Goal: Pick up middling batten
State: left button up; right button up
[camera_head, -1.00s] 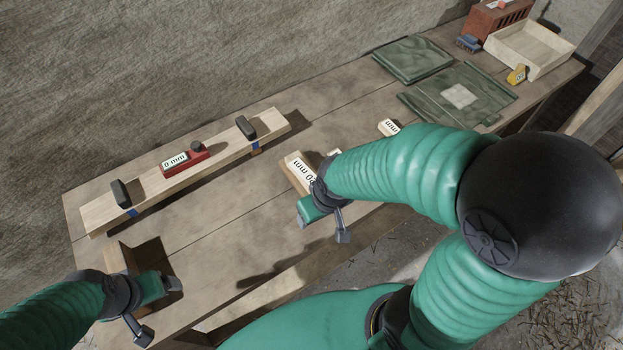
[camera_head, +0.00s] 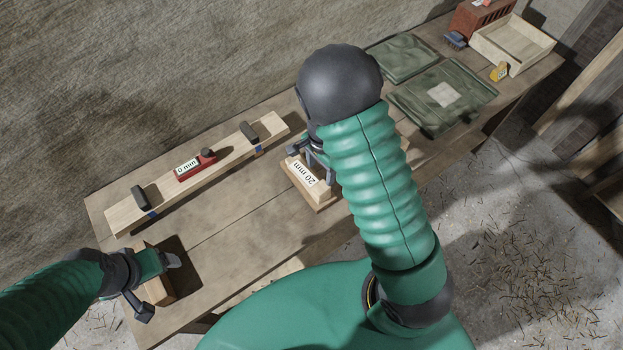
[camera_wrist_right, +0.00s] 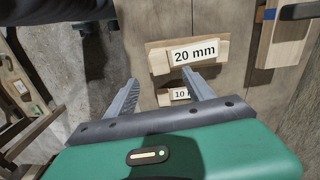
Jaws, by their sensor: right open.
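A pale wooden batten labelled "20 mm" (camera_head: 308,176) lies on the bench; it also shows in the right wrist view (camera_wrist_right: 159,59). A smaller batten labelled "10 mm" (camera_wrist_right: 164,97) shows between the fingers in that view. My right gripper (camera_wrist_right: 160,79) is open, with nothing seen gripped. Its fingertips point toward the "20 mm" batten. In the head view my right gripper (camera_head: 314,158) is at the far side of that batten, and my arm hides the area to its right. My left gripper (camera_head: 158,286) has its fingers apart at the bench's left end.
A wooden block (camera_head: 160,291) is by my left gripper. Green cloths (camera_head: 425,105), a wooden tray (camera_head: 520,50) and a brick (camera_head: 475,20) occupy the far right.

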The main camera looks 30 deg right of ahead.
send_over(321, 187)
jog(key=f, duration=0.5)
jog(key=shift+w, duration=0.2)
jog(key=f+p, duration=0.1)
jog(key=f, duration=0.2)
jog(key=f+p, duration=0.1)
jog(key=shift+s+f+p, duration=0.25)
jog(key=shift+f+p, duration=0.1)
jog(key=shift+f, duration=0.25)
jog(key=c, duration=0.5)
grip_shut()
